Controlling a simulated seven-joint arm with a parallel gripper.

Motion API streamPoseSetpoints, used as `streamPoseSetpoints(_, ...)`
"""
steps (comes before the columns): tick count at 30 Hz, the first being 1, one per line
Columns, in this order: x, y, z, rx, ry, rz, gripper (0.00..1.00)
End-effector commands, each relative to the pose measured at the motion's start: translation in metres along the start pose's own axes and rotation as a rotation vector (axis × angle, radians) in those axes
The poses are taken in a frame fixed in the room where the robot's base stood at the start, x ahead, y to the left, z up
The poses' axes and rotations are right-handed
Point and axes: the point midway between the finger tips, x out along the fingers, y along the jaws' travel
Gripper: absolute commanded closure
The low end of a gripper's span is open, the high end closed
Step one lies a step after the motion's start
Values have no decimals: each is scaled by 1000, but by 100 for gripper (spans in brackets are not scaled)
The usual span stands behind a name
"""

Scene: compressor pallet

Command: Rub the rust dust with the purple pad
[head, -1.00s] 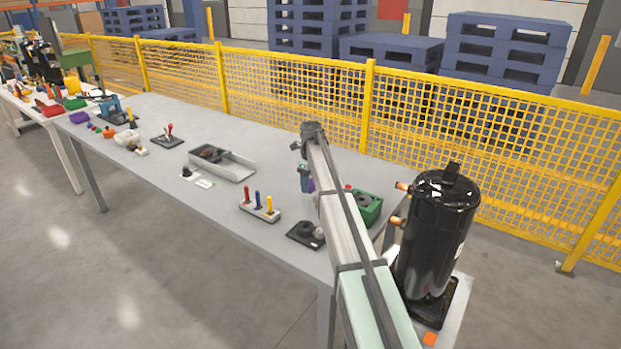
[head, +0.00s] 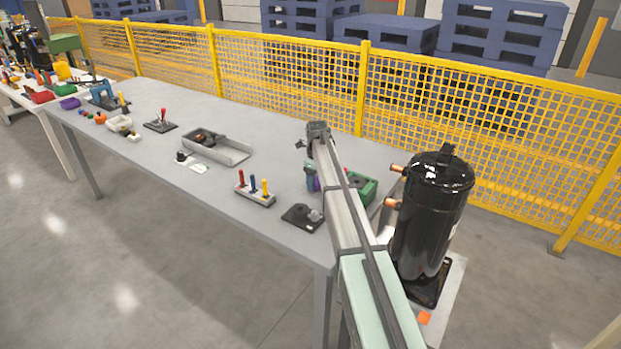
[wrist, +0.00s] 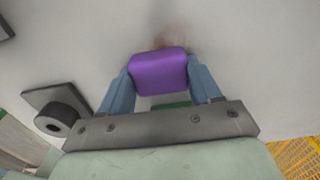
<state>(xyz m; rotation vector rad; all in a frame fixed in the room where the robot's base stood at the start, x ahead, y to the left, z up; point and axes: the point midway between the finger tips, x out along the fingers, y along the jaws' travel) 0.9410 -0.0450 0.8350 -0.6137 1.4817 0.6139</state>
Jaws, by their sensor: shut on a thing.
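The purple pad (wrist: 158,73) is clamped between the two blue fingers of my gripper (wrist: 160,82) in the wrist view. The rust dust (wrist: 172,38) is a faint brown smear on the grey table, just beyond the pad's far edge. The pad covers part of that area, and I cannot tell whether it touches the table. In the head view my gripper (head: 313,180) hangs beside my arm link over the right part of the table, with a bit of purple showing. The dust is hidden there.
A black block with a round piece (head: 303,216) stands close to my gripper, nearer the front edge. A green box (head: 364,188) is partly behind my arm. A rack with red, blue and yellow pegs (head: 255,195) and a grey tray (head: 228,152) lie leftward. A black compressor (head: 430,220) stands right.

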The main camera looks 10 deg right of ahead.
Motion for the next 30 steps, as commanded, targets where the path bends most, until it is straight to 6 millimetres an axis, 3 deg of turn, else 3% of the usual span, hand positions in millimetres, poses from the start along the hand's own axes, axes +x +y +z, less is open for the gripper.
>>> streamPoseSetpoints(11,0,1,-37,1,2,0,66)
streamPoseSetpoints(30,0,-1,23,-1,0,0,66)
